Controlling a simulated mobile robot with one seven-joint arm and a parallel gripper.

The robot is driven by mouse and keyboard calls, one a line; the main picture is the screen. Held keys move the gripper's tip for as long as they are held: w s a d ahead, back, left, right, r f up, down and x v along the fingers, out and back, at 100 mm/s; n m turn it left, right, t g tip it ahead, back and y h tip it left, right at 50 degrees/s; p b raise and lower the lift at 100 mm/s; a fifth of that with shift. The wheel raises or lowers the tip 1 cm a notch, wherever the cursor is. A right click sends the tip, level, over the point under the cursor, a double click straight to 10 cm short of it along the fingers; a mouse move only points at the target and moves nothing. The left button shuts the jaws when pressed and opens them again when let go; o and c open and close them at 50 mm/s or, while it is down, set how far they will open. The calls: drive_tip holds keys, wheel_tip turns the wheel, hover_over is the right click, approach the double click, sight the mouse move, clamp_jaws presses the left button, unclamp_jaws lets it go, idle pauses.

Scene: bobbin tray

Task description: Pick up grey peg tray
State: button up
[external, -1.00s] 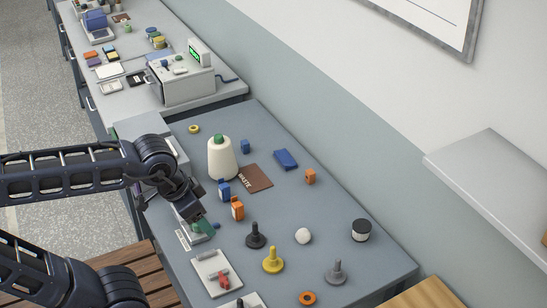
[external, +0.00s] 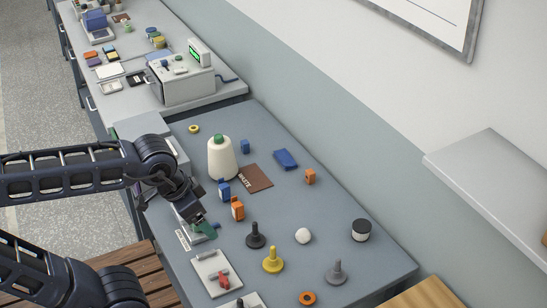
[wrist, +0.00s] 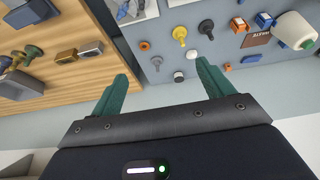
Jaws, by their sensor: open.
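The grey peg tray (external: 337,272) is a round grey base with an upright peg, standing near the front right of the blue-grey table (external: 320,205). In the wrist view the grey peg tray (wrist: 156,62) appears small and far off, between the fingertips in the picture. My gripper (external: 208,231) is over the table's left edge, well left of the grey peg tray and apart from it. In the wrist view my gripper (wrist: 162,76) has its green fingers spread, with nothing between them. Part of the external view of the fingers is hidden by my wrist.
A yellow peg piece (external: 272,260) and a black one (external: 256,235) stand between my gripper and the grey one. A white ball (external: 303,236), a dark jar (external: 361,230) and an orange ring (external: 307,298) are nearby. A white tray (external: 207,282) lies at the left edge.

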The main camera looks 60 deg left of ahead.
drive_tip(key=shift+w, duration=0.1)
drive_tip(key=n+g+h, duration=0.1)
drive_tip(key=n+h, duration=0.2)
drive_tip(key=n, duration=2.4)
hover_over(338, 269)
drive_tip(key=s+a, duration=0.2)
drive_tip(key=a, duration=0.2)
wheel_tip(338, 269, down, 25)
drive_tip(key=x, duration=0.4)
drive_tip(key=shift+s+d+f, duration=0.15)
drive_tip(key=shift+d, duration=0.1)
drive_tip(key=shift+d+x, duration=0.15)
drive_tip(key=shift+x, duration=1.3)
drive_tip(key=shift+d+x, duration=0.15)
drive_tip(key=shift+x, duration=1.25)
drive_tip(key=c, duration=1.1)
